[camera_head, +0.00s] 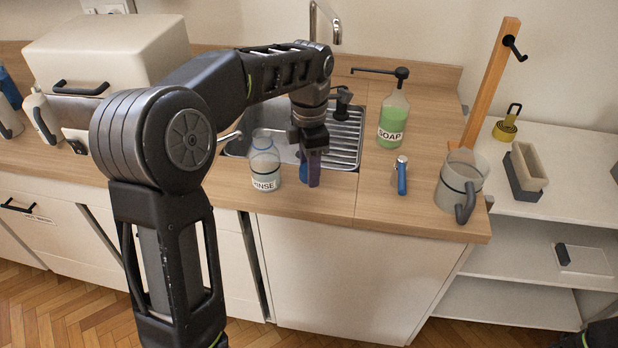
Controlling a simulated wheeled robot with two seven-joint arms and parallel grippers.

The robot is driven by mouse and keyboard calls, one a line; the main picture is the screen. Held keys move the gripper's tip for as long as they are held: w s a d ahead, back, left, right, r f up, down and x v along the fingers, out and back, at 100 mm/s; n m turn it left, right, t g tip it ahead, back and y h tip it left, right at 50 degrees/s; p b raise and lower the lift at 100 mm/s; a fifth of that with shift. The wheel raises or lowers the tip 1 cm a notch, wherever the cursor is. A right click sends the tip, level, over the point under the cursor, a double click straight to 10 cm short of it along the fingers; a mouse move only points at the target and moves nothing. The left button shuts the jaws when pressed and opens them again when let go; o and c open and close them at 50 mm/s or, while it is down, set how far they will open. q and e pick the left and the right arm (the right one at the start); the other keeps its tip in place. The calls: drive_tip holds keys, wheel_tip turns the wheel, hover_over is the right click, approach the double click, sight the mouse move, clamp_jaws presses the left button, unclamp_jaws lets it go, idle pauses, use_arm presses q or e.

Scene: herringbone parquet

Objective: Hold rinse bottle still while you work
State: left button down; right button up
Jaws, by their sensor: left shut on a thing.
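The rinse bottle (265,172) is clear with a blue band near its shoulder and a white label reading RINSE. It stands upright on the wooden counter in front of the sink. My left gripper (311,168) points down just to the right of the bottle. It is shut on a blue and purple thing (304,166), mostly hidden by the fingers. I see a gap between this thing and the bottle's body, and cannot tell whether they are joined. My right gripper is not in view.
A steel sink (346,157) lies behind the gripper. A green soap bottle (392,118), a blue-handled tool (402,177) and a clear jug (453,188) stand to the right. A cream box (105,50) is at the back left.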

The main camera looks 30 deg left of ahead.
use_arm(q)
drive_tip(key=shift+f, duration=1.85)
drive_tip(key=shift+f, duration=0.1)
drive_tip(key=c, duration=0.7)
unclamp_jaws()
wheel_tip(320, 180, up, 9)
wheel_tip(320, 180, up, 3)
drive_tip(key=p, duration=0.2)
drive_tip(key=shift+r+p, duration=0.2)
drive_tip(key=shift+p, duration=0.1)
drive_tip(key=shift+f, duration=0.1)
